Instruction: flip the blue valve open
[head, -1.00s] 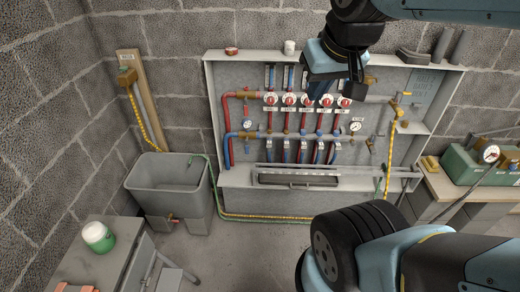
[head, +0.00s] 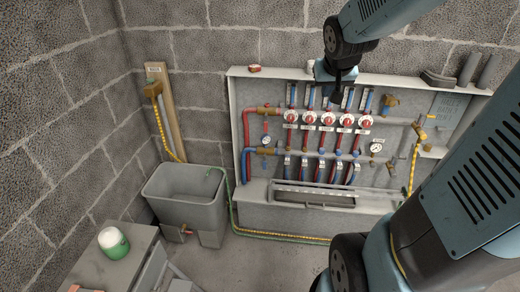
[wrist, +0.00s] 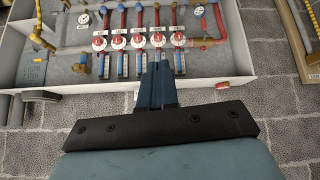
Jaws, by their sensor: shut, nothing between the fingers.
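A row of valves with red and white knobs (head: 328,119) sits on red and blue pipes on the grey wall panel. A blue pipe (head: 243,168) rises at the left to the lower bar, with a brass fitting (head: 265,151). Several blue parts (head: 304,165) lie below that bar; I cannot tell which blue part is the valve. My gripper (head: 336,92) is at the panel's top edge, above and in front of the knobs. In the wrist view my gripper (wrist: 157,62) has its blue fingers together and empty, near blue-striped gauges (wrist: 122,65). It hides part of the row.
The panel has a raised white frame (head: 240,72) and a ledge with a grey tray (head: 313,193) below the pipes. A round gauge (head: 376,148) and brass fittings (head: 420,132) are at the right. A grey tub (head: 186,196) stands at the left.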

